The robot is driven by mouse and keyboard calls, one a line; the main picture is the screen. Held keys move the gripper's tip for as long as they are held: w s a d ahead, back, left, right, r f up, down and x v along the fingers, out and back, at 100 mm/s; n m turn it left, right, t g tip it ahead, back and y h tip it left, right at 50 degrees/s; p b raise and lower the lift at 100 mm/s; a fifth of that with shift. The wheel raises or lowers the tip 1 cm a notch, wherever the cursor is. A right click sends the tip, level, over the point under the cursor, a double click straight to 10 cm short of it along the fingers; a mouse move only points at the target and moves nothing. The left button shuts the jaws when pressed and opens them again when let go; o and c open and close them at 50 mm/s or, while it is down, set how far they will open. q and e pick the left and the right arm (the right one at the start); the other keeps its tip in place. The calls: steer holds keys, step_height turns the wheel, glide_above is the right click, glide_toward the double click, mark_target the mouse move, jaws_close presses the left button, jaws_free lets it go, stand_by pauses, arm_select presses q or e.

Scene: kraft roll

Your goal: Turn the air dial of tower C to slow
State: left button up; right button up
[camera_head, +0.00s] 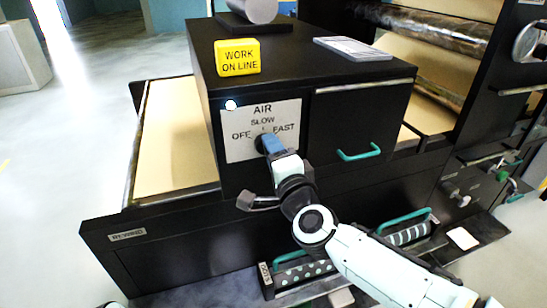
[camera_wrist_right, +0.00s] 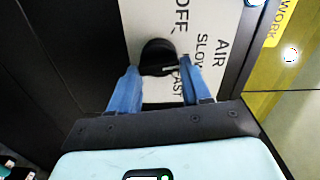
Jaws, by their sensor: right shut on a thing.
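The air dial (camera_wrist_right: 157,57) is a dark round knob on a pale plate (camera_head: 235,143) marked AIR, OFF, SLOW and FAST, on the front of a black cabinet. My right gripper (camera_head: 266,142) is shut on the dial, its blue fingers on either side of it; it also shows in the right wrist view (camera_wrist_right: 158,88). A small pale mark shows at the dial's edge in the wrist view, on the side of SLOW and FAST; which one it points at I cannot tell. The fingers hide much of the dial in the head view. No tower letter is readable.
A yellow WORK ON LINE block (camera_head: 237,57) and a pale flat card (camera_head: 352,48) lie on the cabinet top. A drawer with a green handle (camera_head: 358,153) is right of the plate. Green-handled rollers (camera_head: 305,272) lie below. Brown paper (camera_head: 175,135) spreads at left.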

steer(key=shift+f+m, duration=0.1)
steer(key=shift+m, duration=0.5)
steer(key=shift+b, duration=0.3)
steer(key=o, duration=1.1)
steer(key=shift+c, duration=0.2)
steer(key=v, duration=1.3)
steer(key=shift+s, duration=0.2)
